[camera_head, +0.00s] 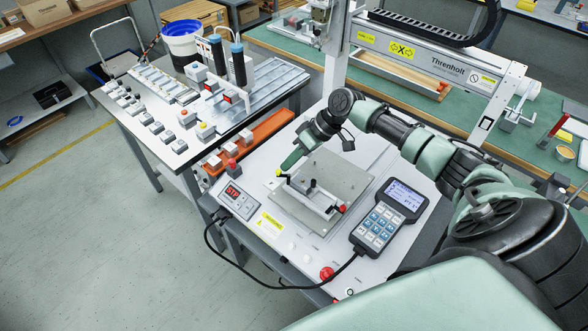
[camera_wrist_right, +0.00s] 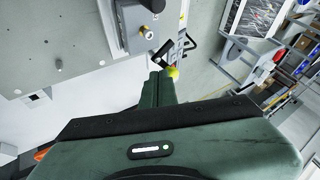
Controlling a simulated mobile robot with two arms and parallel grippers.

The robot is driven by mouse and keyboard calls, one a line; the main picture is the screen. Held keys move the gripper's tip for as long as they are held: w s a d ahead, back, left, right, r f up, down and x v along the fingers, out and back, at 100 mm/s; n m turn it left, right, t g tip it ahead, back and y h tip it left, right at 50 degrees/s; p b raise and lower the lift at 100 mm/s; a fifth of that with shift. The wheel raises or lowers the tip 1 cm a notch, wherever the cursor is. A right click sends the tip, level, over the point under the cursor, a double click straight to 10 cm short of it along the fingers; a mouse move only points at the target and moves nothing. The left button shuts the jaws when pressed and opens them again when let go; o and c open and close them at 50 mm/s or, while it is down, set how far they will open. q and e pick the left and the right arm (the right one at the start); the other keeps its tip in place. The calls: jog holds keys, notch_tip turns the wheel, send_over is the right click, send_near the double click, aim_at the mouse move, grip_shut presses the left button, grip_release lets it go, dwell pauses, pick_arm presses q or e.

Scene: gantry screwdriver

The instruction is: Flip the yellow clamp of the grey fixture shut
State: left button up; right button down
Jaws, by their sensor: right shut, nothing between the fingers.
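The grey fixture (camera_head: 318,197) sits on a square metal plate on the white bench top in the head view. The yellow clamp tip (camera_head: 279,172) sticks out at its left end, and a red tip (camera_head: 342,208) shows at its right end. My right gripper (camera_head: 286,167) is shut and empty, its fingertips just above and beside the yellow tip. In the right wrist view the yellow tip (camera_wrist_right: 173,72) is right beside the closed fingertips (camera_wrist_right: 160,78); I cannot tell whether they touch. Part of the grey fixture (camera_wrist_right: 138,25) shows above them. My left gripper is out of view.
A control pendant (camera_head: 389,215) lies right of the plate, and a box with a red display (camera_head: 234,199) stands to its left. A red button (camera_head: 326,273) is at the bench front. A gantry beam (camera_head: 430,50) spans behind. A table with small parts (camera_head: 170,115) stands left.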

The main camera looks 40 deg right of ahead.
jog(key=shift+w+a+f+n+g+y+b, duration=0.15)
jog(key=shift+w+n+g+y+b, duration=0.15)
jog(key=shift+n+g+b, duration=0.55)
jog(key=shift+a+n+g, duration=0.2)
jog(key=shift+n+g, duration=0.05)
jog(key=shift+n, duration=0.8)
jog(key=shift+a+r+p, duration=0.2)
jog(key=shift+r+p, duration=0.05)
jog(key=shift+p, duration=0.1)
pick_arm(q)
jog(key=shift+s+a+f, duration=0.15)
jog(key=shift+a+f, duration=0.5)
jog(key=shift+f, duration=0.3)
pick_arm(e)
jog(key=shift+f, duration=0.15)
jog(key=shift+s+p, duration=0.7)
jog(key=shift+p, duration=0.1)
jog(key=shift+s, duration=0.15)
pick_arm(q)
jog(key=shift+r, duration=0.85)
